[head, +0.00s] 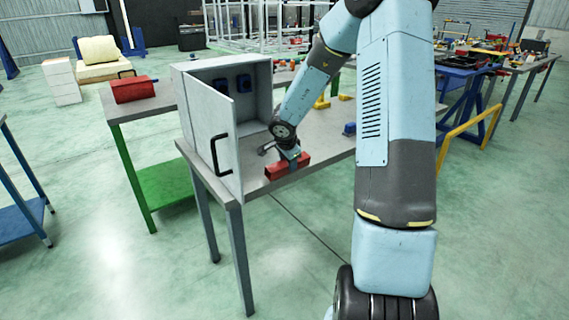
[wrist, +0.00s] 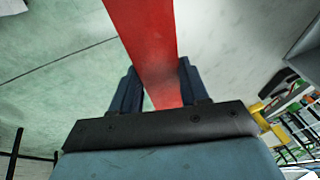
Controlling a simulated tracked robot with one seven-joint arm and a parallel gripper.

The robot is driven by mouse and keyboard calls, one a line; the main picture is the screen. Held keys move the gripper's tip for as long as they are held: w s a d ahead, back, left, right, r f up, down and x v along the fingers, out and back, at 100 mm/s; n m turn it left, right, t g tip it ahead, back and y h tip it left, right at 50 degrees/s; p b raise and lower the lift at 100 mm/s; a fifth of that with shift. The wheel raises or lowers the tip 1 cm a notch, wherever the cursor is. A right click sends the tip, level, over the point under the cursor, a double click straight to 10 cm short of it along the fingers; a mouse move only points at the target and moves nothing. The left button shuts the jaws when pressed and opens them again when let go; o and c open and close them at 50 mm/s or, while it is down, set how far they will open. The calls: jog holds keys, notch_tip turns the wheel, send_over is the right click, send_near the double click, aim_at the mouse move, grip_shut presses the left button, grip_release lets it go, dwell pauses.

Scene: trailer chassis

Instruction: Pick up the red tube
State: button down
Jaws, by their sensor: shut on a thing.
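The red tube (head: 273,171) is a straight, square-sided bar at the front edge of the grey table, just right of the open cabinet door. My gripper (head: 293,163) reaches down onto it from above and is shut around its middle. In the wrist view the red tube (wrist: 145,30) runs from the top edge down between the two dark blue fingers of my gripper (wrist: 158,84). I cannot tell whether the tube rests on the tabletop or is slightly above it.
The grey cabinet (head: 215,140) stands left of the tube with its handled door open toward the front. A blue block (head: 349,129) and yellow parts (head: 321,102) lie farther right and back. A red toolbox (head: 133,89) sits on the green-legged table behind left.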

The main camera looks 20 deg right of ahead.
jog(key=shift+a, duration=0.15)
jog(key=shift+c, duration=2.4)
grip_release()
jog(key=shift+a, duration=0.2)
jog(key=shift+r, duration=0.1)
jog(key=v, duration=1.3)
jog(key=shift+r, duration=0.2)
jog(key=shift+s, duration=0.15)
jog(key=shift+c, duration=0.2)
